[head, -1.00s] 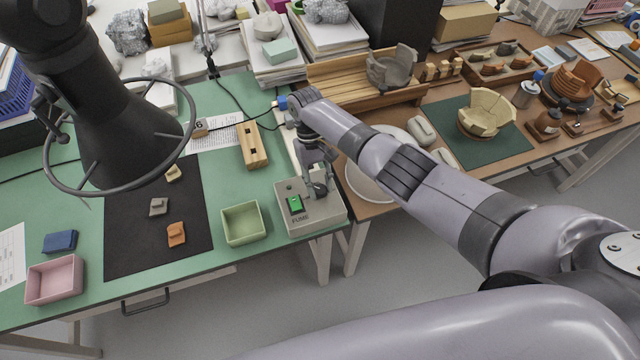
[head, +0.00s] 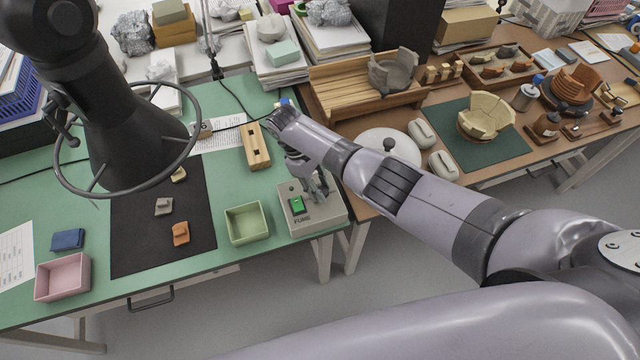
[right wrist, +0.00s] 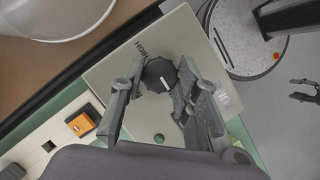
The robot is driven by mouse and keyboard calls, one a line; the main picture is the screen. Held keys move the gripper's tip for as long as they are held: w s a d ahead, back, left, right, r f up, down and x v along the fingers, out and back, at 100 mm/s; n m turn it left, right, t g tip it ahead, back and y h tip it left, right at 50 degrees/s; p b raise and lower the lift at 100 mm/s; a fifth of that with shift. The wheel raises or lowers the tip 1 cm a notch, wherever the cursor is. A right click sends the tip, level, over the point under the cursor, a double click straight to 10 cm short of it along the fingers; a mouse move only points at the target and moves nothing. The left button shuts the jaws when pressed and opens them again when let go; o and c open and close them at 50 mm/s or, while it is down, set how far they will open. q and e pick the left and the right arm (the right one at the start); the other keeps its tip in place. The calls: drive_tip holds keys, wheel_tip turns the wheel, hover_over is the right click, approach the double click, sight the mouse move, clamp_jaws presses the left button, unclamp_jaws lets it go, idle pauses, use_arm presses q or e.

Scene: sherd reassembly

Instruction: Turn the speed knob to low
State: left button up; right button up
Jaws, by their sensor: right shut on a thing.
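The grey control box marked FUME (head: 329,217) stands at the right front of the green table, with a lit green switch (head: 297,205). In the right wrist view the dark round knob (right wrist: 160,74) has a white pointer line, and HIGH is printed beside it on the box top (right wrist: 118,82). My right gripper (right wrist: 156,92) is shut on the knob, one finger on each side. In the head view the right gripper (head: 318,187) partly hides the knob. My left gripper (right wrist: 305,90) shows small at the right wrist view's edge, its fingers apart and empty.
A green tray (head: 246,224) stands just left of the box, and a slotted wooden block (head: 255,148) lies behind. A black fume hood with a ring guard (head: 125,140) hangs over the dark mat (head: 130,240).

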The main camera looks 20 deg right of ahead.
idle(0.3)
drive_tip(key=o, duration=1.1)
drive_tip(key=shift+o, duration=0.2)
drive_tip(key=v, duration=1.2)
drive_tip(key=shift+s, duration=0.1)
